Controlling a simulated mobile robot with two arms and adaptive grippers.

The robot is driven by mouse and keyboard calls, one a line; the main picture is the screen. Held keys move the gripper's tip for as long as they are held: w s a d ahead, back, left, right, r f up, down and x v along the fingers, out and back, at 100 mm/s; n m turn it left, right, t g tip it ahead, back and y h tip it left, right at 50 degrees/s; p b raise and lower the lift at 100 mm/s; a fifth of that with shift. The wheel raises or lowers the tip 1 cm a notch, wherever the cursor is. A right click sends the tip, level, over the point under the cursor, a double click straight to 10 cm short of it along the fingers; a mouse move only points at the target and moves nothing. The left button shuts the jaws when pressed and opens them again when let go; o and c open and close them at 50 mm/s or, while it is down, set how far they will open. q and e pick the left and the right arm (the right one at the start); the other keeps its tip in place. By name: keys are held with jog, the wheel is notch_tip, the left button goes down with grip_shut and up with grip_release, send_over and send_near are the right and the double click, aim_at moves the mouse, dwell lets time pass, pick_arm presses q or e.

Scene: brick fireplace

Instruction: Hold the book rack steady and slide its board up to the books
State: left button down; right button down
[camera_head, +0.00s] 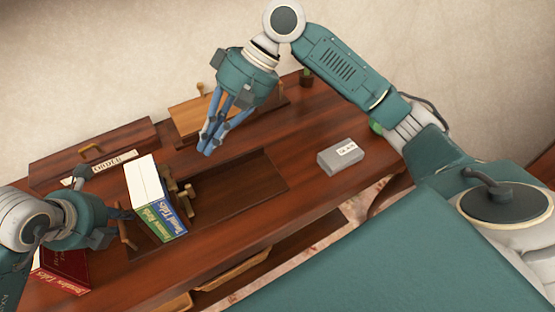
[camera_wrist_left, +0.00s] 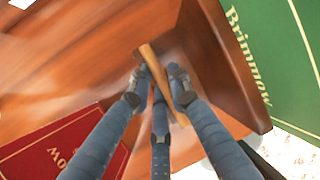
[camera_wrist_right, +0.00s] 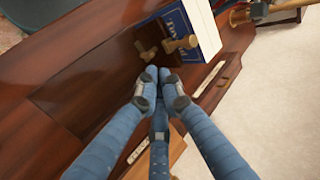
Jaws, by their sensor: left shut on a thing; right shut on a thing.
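The book rack lies on the desk, its long dark base (camera_head: 245,184) running up to the right. A blue book (camera_head: 169,207) and a green book (camera_head: 150,217) stand side by side on it. The sliding board (camera_head: 170,186) with its wooden knob (camera_wrist_right: 180,43) is right beside the blue book; I cannot tell whether they touch. My left gripper (camera_wrist_left: 159,82) is shut around the wooden bar handle (camera_wrist_left: 152,66) at the rack's left end. My right gripper (camera_head: 208,150) is raised above the rack, clear of the knob. Its fingertips are together, with nothing visible between them.
A red book (camera_head: 62,268) is at the desk's left. Wooden drawer boxes, one labelled ORDER (camera_head: 113,161), stand along the back. Bare desk lies between the rack and the grey box.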

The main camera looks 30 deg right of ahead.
jog(key=shift+v, duration=1.3)
pick_arm(q)
jog(key=c, duration=1.5)
grip_release()
jog(key=shift+c, duration=0.2)
